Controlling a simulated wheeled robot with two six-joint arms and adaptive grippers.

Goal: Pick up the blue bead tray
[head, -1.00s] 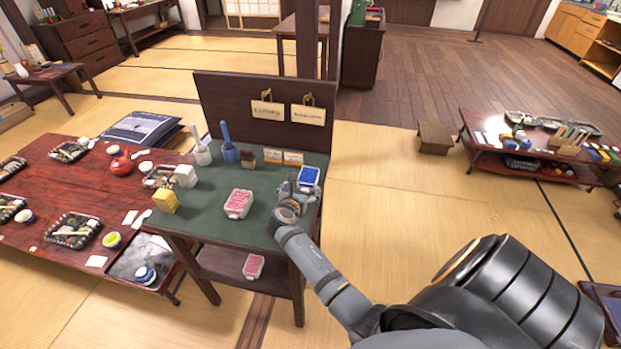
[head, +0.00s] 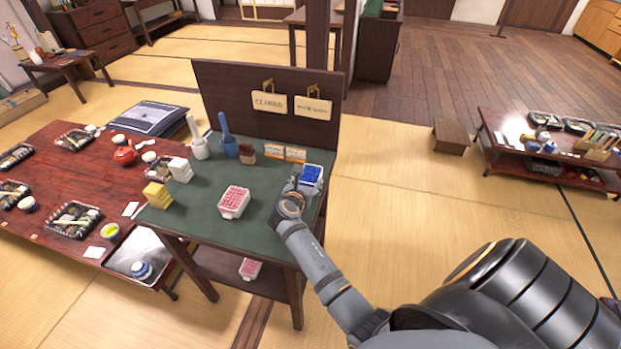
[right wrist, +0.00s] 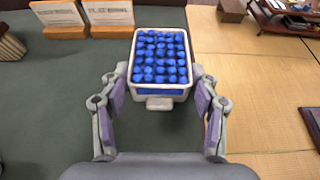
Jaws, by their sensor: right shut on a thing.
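The blue bead tray (head: 312,174) is a small white tray filled with blue beads, at the right edge of the green-topped stand (head: 190,222). My right gripper (head: 300,188) reaches it from the front. In the right wrist view, the fingers of my right gripper (right wrist: 161,88) are shut on the left and right sides of the blue bead tray (right wrist: 160,91). The tray is level; I cannot tell whether it touches the top. My left gripper is not in view.
A tray of pink beads (head: 234,202) stands left of my gripper, and another (head: 250,268) is on the lower shelf. Two small label cards (head: 285,153) stand behind. A dark board (head: 230,95) with hanging signs rises at the back. Tatami floor lies open to the right.

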